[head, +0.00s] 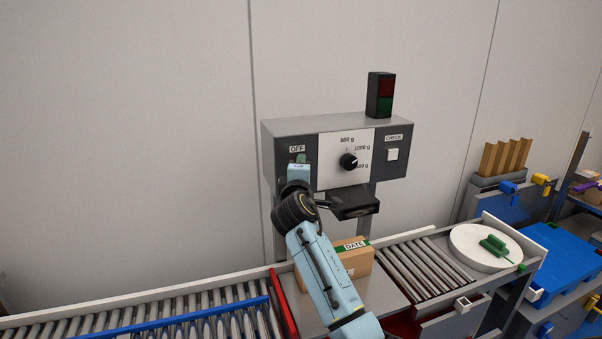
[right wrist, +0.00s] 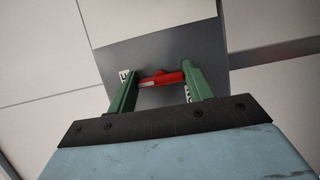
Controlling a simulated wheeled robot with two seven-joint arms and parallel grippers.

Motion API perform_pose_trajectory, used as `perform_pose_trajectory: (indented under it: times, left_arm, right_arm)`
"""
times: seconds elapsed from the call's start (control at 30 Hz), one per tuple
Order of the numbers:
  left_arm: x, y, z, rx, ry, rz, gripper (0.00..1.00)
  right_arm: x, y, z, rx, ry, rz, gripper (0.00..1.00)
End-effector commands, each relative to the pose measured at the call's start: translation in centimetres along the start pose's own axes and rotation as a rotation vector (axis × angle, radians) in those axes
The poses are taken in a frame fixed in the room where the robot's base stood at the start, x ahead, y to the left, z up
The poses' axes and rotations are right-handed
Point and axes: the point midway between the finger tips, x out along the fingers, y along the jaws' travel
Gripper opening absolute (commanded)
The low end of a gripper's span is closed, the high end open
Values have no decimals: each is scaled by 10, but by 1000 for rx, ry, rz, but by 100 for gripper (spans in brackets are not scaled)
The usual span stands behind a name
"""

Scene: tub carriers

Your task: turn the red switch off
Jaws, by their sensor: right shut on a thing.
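The red switch (right wrist: 167,78) lies between the green fingers of my right gripper (right wrist: 157,72) in the right wrist view. The gripper is shut on it, and its lever runs crosswise between the fingertips. In the head view my right gripper (head: 301,160) is at the left part of the grey control box (head: 355,122), just under the OFF label (head: 297,149). The gripper and wrist hide most of the switch there. My left gripper is not in view.
A dial (head: 348,161) and a white CHECK button (head: 392,154) sit on the box, right of my gripper. A red and green lamp (head: 380,95) stands on top. Below, a cardboard box (head: 357,262) sits on the line beside rollers (head: 425,268) and a round white plate (head: 470,252).

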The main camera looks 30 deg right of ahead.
Motion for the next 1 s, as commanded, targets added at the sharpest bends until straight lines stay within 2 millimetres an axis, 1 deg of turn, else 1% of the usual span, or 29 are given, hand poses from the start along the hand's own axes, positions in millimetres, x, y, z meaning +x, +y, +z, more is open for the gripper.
perform_pose_trajectory:
  times: [0.03,0.17,0.2,0.47,0.57,0.67,0.77,1.0]
  left_arm:
    - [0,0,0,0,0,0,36]
    - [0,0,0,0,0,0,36]
    - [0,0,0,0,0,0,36]
    - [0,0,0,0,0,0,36]
    - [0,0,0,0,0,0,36]
    - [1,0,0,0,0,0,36]
    - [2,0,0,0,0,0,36]
    - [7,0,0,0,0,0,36]
  right_arm:
    - [0,0,0,4,-1,-1,54]
    - [0,0,0,3,-1,-1,70]
    - [0,0,0,2,-1,-1,73]
    - [0,0,0,1,0,0,73]
    - [-5,-1,0,1,0,0,73]
    - [-15,-1,0,1,1,1,73]
    - [-31,-1,0,2,1,0,73]
    - [-80,-2,0,3,1,-1,73]
